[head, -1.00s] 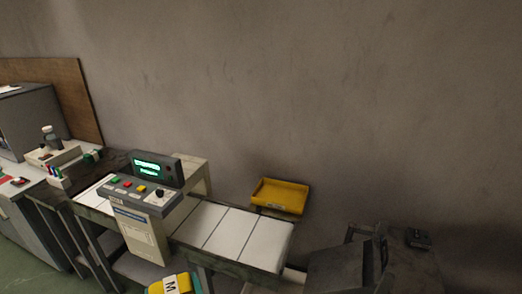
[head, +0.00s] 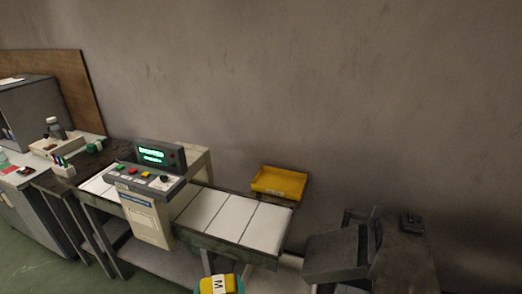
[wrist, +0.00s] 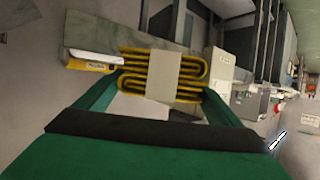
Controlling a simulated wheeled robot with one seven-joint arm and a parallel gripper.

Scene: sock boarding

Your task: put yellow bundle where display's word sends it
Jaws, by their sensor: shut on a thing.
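The yellow bundle (head: 229,285) shows at the bottom edge of the head view, with a white band marked "M". In the wrist view the bundle (wrist: 135,68) is folded in yellow and dark layers with a pale band around its middle. My gripper (wrist: 160,88) has green fingers and is shut on it, holding it in the air. The display (head: 160,155) on the grey control panel is lit green, but its word is too small to read. A yellow tray (head: 279,183) stands behind the right end of the white-topped conveyor (head: 236,219).
A dark grey machine or bin (head: 335,256) stands to the right. At the left are a grey cabinet (head: 38,108) and a worktop with a pen holder (head: 63,167). The conveyor's white panels look bare. Green floor shows at lower left.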

